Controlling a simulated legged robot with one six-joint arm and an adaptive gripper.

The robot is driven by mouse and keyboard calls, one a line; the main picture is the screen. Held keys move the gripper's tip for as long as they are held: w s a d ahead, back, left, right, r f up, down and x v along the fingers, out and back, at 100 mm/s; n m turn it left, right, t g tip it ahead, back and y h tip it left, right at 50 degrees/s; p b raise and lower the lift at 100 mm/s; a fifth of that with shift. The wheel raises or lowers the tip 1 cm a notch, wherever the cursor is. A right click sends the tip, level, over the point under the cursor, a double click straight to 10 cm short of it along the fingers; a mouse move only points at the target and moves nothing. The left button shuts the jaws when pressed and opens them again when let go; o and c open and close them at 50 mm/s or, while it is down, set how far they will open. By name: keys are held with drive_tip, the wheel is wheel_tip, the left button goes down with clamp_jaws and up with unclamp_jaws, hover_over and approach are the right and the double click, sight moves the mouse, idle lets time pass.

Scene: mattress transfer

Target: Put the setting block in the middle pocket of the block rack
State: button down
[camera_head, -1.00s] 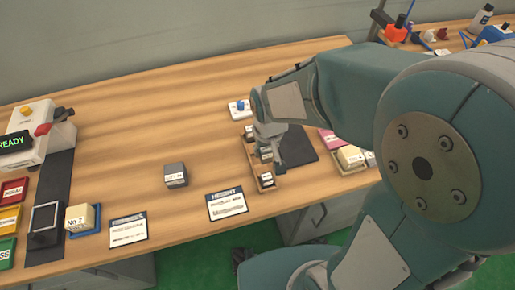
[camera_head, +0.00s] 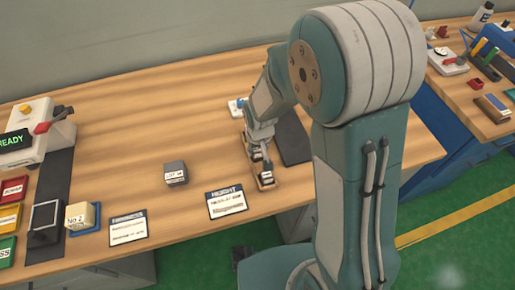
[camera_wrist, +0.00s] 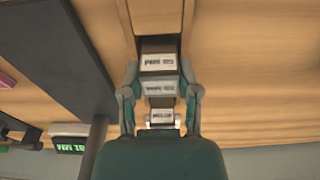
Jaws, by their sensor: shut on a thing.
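The wooden block rack (camera_head: 268,185) stands near the table's front edge, right of the height card, partly hidden by my arm. In the wrist view, labelled blocks stand in a row: a darker one (camera_wrist: 158,63), a lighter grey one and another (camera_wrist: 160,117). My gripper (camera_wrist: 160,84) is shut on the lighter grey one, the setting block (camera_wrist: 161,88), with a finger on each side. It lines up between the other two. In the head view my gripper (camera_head: 257,158) is down at the rack. Whether the block rests on the pocket floor is hidden.
A loose grey block (camera_head: 176,173) and the height card (camera_head: 226,202) lie left of the rack. A dark mat (camera_head: 292,140) lies right of it, and a white fixture with a blue knob (camera_head: 238,106) behind it.

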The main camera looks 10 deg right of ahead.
drive_tip(key=shift+f, duration=0.1)
drive_tip(key=shift+c, duration=1.6)
unclamp_jaws()
wheel_tip(320, 180, up, 12)
drive_tip(key=s, duration=0.1)
drive_tip(key=shift+s+d+r, duration=0.2)
drive_tip(key=shift+s, duration=0.1)
drive_tip(key=s+d+r+m+t, duration=0.1)
drive_tip(key=s+d+r+t, duration=0.1)
drive_tip(key=s+d+r, duration=0.3)
drive_tip(key=s+d+r+m+t, duration=0.1)
drive_tip(key=s+d+r+t, duration=0.1)
drive_tip(key=s+d+r, duration=0.3)
drive_tip(key=shift+s+r, duration=1.65)
drive_tip(key=shift+s, duration=0.85)
